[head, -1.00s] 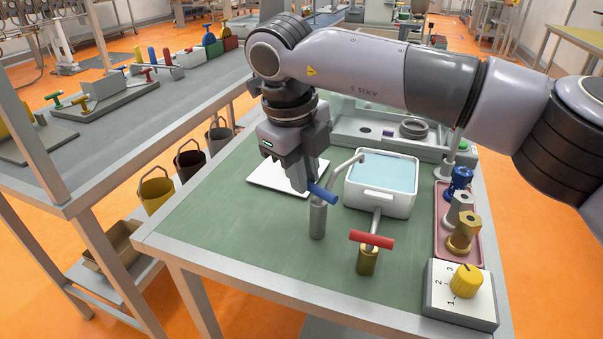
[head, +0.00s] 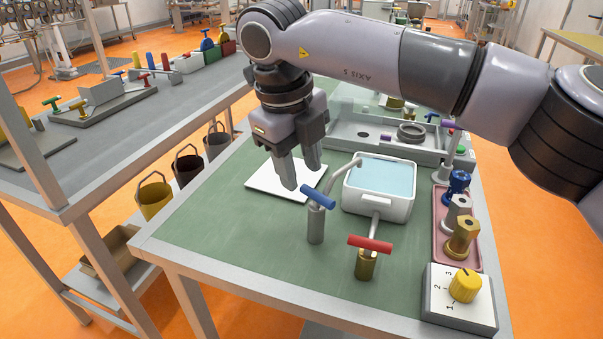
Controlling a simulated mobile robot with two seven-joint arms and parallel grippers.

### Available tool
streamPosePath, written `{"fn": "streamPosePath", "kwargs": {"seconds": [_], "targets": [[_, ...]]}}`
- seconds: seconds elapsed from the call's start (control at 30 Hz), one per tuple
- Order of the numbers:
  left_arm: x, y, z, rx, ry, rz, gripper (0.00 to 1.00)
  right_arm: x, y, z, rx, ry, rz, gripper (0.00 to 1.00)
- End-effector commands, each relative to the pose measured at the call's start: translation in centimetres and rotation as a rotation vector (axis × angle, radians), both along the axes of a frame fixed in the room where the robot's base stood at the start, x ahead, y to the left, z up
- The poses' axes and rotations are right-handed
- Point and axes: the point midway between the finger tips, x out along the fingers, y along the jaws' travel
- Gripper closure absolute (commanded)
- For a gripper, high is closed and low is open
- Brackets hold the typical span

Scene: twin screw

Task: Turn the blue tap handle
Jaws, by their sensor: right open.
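The blue tap handle (head: 318,197) is a short bar on top of a grey tap post (head: 316,225) on the green table. The bar slants down to the right. The tap's spout reaches up right toward a white basin (head: 378,206) of pale blue water. My right gripper (head: 301,180) points down, open and empty, just behind and left of the handle, above a white sheet. It appears apart from the handle, though one finger is close to the bar's left end. My left gripper is not in view.
A red-handled brass tap (head: 370,244) stands close on the right. A pink tray (head: 442,228) with blue, grey and brass fittings and a yellow dial box (head: 464,287) lie at the right edge. The table's left front is clear.

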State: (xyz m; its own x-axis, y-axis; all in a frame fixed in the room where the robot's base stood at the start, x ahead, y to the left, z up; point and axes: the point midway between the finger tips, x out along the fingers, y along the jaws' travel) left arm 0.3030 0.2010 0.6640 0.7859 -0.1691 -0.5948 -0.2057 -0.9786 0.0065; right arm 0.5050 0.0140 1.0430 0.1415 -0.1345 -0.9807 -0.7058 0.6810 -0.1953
Motion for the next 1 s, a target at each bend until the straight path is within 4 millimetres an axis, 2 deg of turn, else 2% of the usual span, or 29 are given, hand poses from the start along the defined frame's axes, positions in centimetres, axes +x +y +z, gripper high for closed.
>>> {"fn": "streamPosePath", "kwargs": {"seconds": [0.1,0.3,1.0], "targets": [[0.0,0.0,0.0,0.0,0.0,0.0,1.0,-0.3,0.3,2.2,0.001,-0.002,0.0,0.58],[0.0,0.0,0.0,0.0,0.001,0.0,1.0,-0.6,0.6,4.3,0.0,0.0,0.001,0.58],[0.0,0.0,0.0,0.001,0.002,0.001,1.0,-0.7,0.6,4.6,-0.001,0.001,0.001,0.58]]}}
